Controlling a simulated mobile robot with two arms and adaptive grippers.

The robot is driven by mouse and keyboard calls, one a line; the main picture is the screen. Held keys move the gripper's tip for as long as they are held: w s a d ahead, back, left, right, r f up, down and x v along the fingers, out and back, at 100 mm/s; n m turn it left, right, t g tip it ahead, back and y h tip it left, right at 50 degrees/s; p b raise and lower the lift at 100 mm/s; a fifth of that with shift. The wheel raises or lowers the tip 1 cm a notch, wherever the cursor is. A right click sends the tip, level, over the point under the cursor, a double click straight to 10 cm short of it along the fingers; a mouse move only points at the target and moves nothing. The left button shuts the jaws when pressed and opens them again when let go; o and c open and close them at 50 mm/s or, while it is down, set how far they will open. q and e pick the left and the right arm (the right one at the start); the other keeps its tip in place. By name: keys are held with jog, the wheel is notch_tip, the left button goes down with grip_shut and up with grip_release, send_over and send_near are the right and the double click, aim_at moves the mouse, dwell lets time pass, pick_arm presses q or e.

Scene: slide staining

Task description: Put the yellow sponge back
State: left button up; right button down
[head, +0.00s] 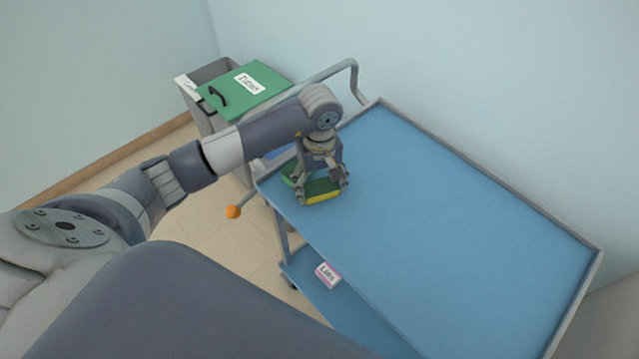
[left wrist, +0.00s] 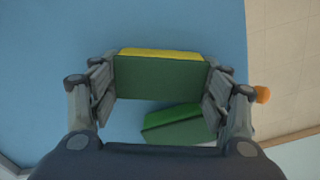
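The yellow sponge (head: 323,197) has a green top layer and a yellow lower layer. It is at the near left corner of the blue cart top (head: 430,210). My left gripper (head: 322,188) points down over it. In the left wrist view the sponge (left wrist: 155,78) fills the gap between the fingers of my left gripper (left wrist: 160,95), and both fingers appear to touch its ends. Whether it rests on the cart top or is slightly raised is hard to tell. My right gripper is not in view.
A second green block (left wrist: 175,125) lies beside the sponge, near the cart edge. A small labelled box (head: 328,274) is on the lower shelf. A grey bin with a green lid (head: 235,98) stands behind left. The rest of the cart top is clear, with a raised rim.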

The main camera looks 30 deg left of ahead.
aim_at(319, 185)
pick_arm(q)
jog(key=o, duration=0.4)
jog(key=shift+r, duration=0.1)
jog(key=shift+r+p, duration=0.2)
jog(key=shift+p, duration=0.15)
notch_tip(319, 185, up, 12)
jog(key=b, duration=0.2)
jog(key=shift+f+b, duration=0.1)
jog(key=shift+b, duration=0.2)
